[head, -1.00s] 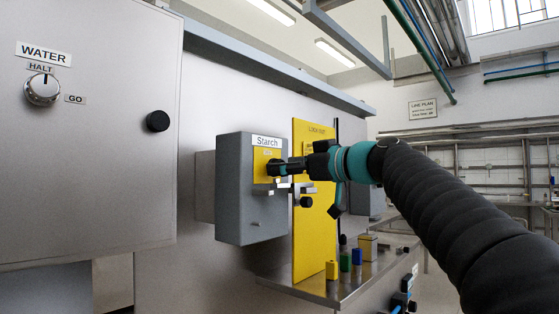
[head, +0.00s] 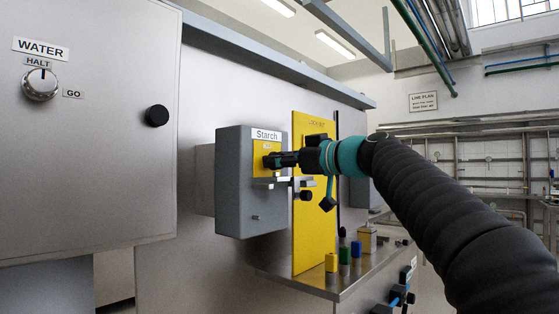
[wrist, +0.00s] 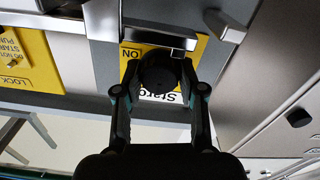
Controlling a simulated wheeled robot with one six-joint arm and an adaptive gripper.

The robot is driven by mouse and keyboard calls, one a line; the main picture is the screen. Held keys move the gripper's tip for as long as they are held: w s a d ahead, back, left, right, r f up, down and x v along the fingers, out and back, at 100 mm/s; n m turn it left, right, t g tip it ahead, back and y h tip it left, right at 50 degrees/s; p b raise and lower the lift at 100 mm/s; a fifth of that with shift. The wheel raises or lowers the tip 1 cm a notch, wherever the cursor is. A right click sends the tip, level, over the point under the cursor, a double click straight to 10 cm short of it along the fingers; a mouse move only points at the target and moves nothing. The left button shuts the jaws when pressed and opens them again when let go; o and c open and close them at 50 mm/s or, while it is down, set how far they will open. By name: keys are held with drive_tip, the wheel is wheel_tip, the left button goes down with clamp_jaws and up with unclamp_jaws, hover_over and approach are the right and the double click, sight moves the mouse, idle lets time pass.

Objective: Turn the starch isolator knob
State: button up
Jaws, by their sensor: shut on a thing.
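The starch isolator is a grey box (head: 235,190) on the steel wall in the middle of the head view. It has a white "Starch" label (head: 265,134) above a yellow plate (head: 258,153). My gripper (head: 272,160) reaches in from the right, its fingers closed at that plate. In the wrist view my gripper (wrist: 160,82) is shut on the dark round knob (wrist: 160,70), a finger on each side. An "ON" mark (wrist: 131,53) shows beside the knob, and the label is upside down below it. The knob's pointer is hidden, so I cannot tell its setting.
A metal hasp (head: 270,183) juts out just below the knob. A yellow board (head: 312,235) stands right of the box, above a steel shelf (head: 330,292) holding coloured padlocks (head: 344,254). At left is a cabinet with a "WATER" knob (head: 40,84) at HALT.

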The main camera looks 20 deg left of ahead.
drive_tip(key=shift+m, duration=0.3)
drive_tip(key=m, duration=0.5)
drive_tip(key=shift+w+m, duration=0.15)
drive_tip(key=shift+m, duration=0.15)
drive_tip(key=m, duration=0.5)
drive_tip(key=shift+w+d+m, duration=0.1)
drive_tip(key=shift+m, duration=0.2)
drive_tip(key=shift+f, duration=0.1)
drive_tip(key=o, duration=1.1)
drive_tip(key=shift+o, duration=0.2)
drive_tip(key=v, duration=0.8)
